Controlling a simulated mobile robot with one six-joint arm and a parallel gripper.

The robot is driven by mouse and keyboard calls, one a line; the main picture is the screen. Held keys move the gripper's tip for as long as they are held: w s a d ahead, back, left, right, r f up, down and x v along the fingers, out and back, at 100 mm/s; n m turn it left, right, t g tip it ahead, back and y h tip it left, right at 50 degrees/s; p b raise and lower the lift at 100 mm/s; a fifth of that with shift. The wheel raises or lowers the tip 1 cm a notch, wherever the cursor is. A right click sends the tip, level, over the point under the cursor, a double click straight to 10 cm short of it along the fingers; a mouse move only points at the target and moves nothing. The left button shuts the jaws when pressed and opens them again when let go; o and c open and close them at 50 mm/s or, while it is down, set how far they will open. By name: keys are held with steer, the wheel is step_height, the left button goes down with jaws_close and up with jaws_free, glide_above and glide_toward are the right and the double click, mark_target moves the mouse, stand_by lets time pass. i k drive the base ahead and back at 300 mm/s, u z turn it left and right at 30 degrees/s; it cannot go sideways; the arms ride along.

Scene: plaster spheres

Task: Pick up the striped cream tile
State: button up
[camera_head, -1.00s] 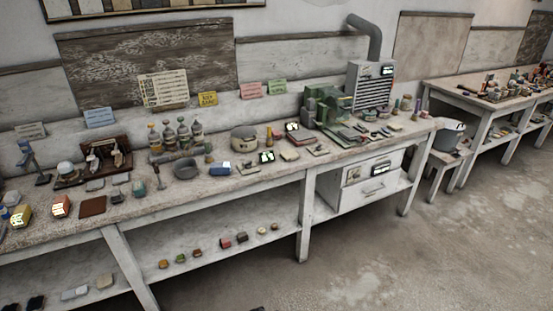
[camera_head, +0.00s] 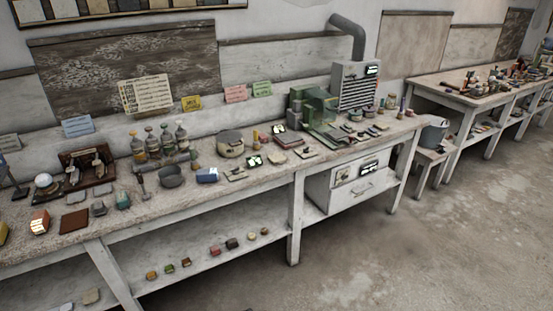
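Several small flat tiles lie on the long white workbench (camera_head: 150,196). A cream tile with a dark mark (camera_head: 235,174) lies near the front edge, right of a blue block (camera_head: 207,175). Another pale tile (camera_head: 306,153) lies further right, in front of the green machine. A dark-and-light patterned tile (camera_head: 254,161) lies between them. They are too small for me to tell which one is striped cream. My gripper is not in view.
Small blocks (camera_head: 232,243) lie on the lower shelf. A stool with a bucket (camera_head: 434,134) stands right of the bench. The floor in front is clear.

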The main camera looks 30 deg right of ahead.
mark_target(275, 158)
steer(key=i, duration=0.9)
steer(key=u, duration=0.05)
